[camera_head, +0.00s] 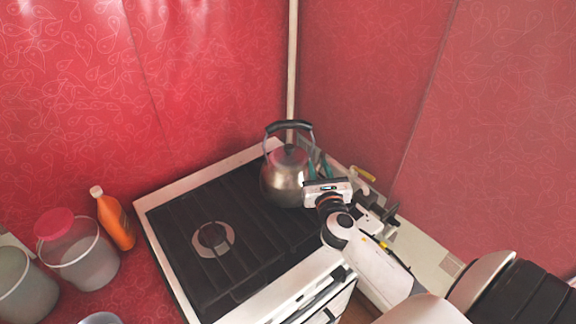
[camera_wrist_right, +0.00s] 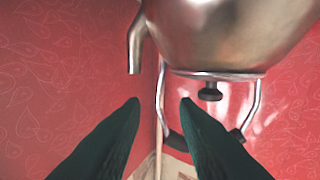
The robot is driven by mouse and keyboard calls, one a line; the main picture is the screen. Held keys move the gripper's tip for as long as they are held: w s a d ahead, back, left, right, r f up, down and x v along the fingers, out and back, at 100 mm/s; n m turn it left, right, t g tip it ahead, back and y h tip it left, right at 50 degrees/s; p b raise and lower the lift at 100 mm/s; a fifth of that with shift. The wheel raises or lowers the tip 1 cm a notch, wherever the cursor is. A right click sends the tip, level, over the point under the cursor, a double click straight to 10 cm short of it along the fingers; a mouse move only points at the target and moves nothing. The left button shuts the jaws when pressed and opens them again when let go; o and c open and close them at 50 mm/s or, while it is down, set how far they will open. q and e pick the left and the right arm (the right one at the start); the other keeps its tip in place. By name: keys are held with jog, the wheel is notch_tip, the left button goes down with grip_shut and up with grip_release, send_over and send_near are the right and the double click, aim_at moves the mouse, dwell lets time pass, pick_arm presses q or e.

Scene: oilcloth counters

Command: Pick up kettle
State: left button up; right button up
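The silver kettle (camera_head: 285,181) with a black arched handle (camera_head: 289,126) stands upright at the back right of the stove. My right gripper (camera_head: 319,165) is just right of the kettle, below handle height, with its dark green fingers pointing up toward the back. In the right wrist view the kettle (camera_wrist_right: 235,35) appears upside down at the top, its spout left and its lid knob below. The handle (camera_wrist_right: 205,145) is partly hidden by the right-hand finger. My left gripper is not seen.
The black stove top (camera_head: 240,240) is otherwise clear. Left of it stand an orange bottle (camera_head: 116,222), a bucket (camera_head: 85,262) with a red lid, and another bucket (camera_head: 22,288). Red patterned walls (camera_head: 400,80) and a pale corner pipe (camera_head: 292,60) are close behind the kettle.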

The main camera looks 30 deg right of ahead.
aim_at(312, 149)
jog(key=x, duration=0.4)
jog(key=shift+w+f, duration=0.1)
jog(key=p+x, duration=0.1)
jog(key=x, duration=0.3)
jog(key=shift+w+d+f, duration=0.15)
jog(key=shift+w+d, duration=0.1)
jog(key=shift+w, duration=0.15)
jog(key=shift+s, duration=0.1)
jog(key=shift+c, duration=0.5)
grip_shut()
dwell(0.5)
